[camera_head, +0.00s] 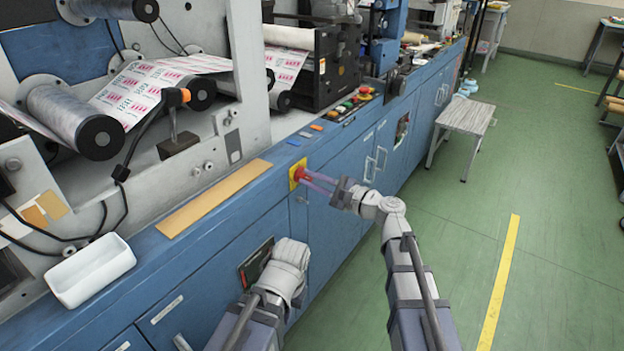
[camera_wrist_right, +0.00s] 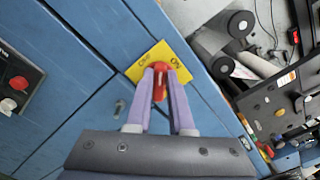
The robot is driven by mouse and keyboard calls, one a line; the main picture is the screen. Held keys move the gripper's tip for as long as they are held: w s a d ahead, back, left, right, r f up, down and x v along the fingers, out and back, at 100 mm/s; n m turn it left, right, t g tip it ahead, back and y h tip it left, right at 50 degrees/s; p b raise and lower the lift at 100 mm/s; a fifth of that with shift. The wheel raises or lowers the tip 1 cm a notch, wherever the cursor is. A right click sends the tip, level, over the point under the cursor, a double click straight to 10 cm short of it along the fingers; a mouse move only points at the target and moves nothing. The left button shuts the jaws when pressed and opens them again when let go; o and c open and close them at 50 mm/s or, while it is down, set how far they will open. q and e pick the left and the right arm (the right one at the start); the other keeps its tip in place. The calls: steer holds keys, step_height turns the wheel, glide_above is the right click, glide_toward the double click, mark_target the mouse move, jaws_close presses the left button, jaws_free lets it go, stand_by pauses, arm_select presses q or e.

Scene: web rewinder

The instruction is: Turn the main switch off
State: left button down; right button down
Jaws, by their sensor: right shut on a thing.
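The main switch is a red knob (camera_head: 301,174) on a yellow plate (camera_head: 293,180) on the blue cabinet front. In the right wrist view the yellow plate (camera_wrist_right: 180,58) carries the words OFF and ON, and the red knob (camera_wrist_right: 160,84) sits between my finger pads. My right gripper (camera_head: 309,178) is shut on the knob, one purple finger on each side. I cannot tell for sure which word the knob points to. My left arm shows low in the head view, but its gripper fingers are hidden.
The cabinet's blue top edge holds a wooden strip (camera_head: 215,198) and a white tray (camera_head: 90,271). Push buttons (camera_head: 350,104) sit farther along the edge. A small grey stool (camera_head: 465,117) stands by the cabinet. The green floor (camera_head: 545,200) at right is open.

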steer(key=n, duration=0.4)
steer(key=shift+s+a+f+n, duration=0.1)
steer(key=shift+s+f+n, duration=0.05)
steer(key=shift+f+n, duration=0.15)
steer(key=n, duration=0.4)
steer(key=shift+f+b, duration=0.2)
steer(key=shift+b, duration=0.2)
steer(key=shift+s+n, duration=0.1)
steer(key=shift+n, duration=0.2)
steer(key=c, duration=0.8)
jaws_free()
steer(key=v, duration=0.7)
steer(key=shift+s+d, duration=0.2)
steer(key=shift+d, duration=0.1)
